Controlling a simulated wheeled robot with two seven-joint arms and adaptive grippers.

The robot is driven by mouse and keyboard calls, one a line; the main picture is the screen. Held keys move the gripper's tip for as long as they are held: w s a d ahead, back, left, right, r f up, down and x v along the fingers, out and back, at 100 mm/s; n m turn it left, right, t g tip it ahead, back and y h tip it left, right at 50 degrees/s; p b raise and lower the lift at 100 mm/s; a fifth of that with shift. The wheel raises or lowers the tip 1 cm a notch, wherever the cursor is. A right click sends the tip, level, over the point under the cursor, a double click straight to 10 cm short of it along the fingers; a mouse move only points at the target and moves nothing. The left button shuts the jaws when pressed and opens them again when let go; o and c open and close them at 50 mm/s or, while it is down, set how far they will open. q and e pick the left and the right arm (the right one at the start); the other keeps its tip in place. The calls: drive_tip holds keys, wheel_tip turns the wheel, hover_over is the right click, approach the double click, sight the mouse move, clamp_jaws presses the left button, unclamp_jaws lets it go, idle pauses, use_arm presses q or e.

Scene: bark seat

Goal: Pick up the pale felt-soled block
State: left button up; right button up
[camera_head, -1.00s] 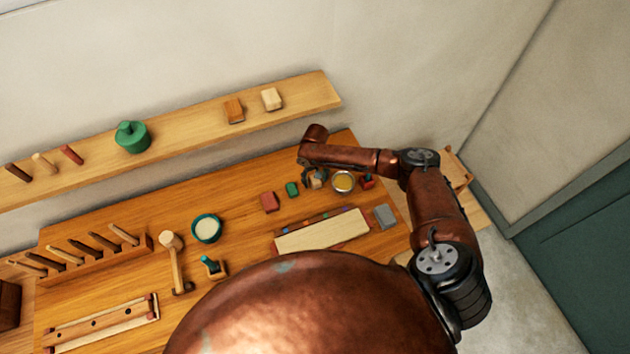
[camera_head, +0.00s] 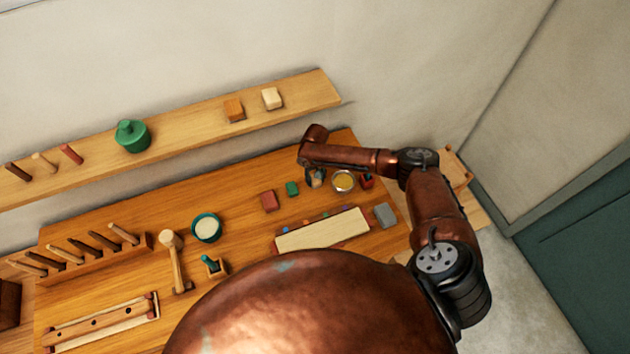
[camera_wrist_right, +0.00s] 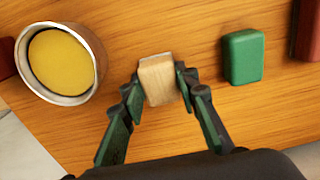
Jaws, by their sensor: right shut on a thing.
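A pale wooden block (camera_wrist_right: 158,80) stands between the fingers of my right gripper (camera_wrist_right: 160,86) in the right wrist view. The gripper is shut on it, with one finger against each side. In the head view my right gripper (camera_head: 315,178) is low over the workbench, and only a little of the block shows there. The block's underside is hidden, so I cannot see a felt sole or tell whether the block touches the bench. My left gripper is out of view.
A metal bowl of yellow stuff (camera_wrist_right: 62,62) stands left of the held block in the wrist view. A green block (camera_wrist_right: 243,56) is to its right, with a red block (camera_wrist_right: 306,30) beyond. Another pale block (camera_head: 272,98) sits on the wall shelf (camera_head: 185,118).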

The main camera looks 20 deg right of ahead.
drive_tip(key=shift+r, duration=0.1)
drive_tip(key=shift+r, duration=0.25)
wheel_tip(320, 180, up, 2)
drive_tip(key=shift+w+r, duration=0.1)
drive_tip(key=s+a+r+b, duration=0.1)
drive_tip(key=s+a+r, duration=0.3)
drive_tip(key=s+r, duration=0.6)
drive_tip(key=s, duration=0.3)
drive_tip(key=shift+s, duration=0.3)
drive_tip(key=o, duration=0.5)
drive_tip(key=c, duration=0.5)
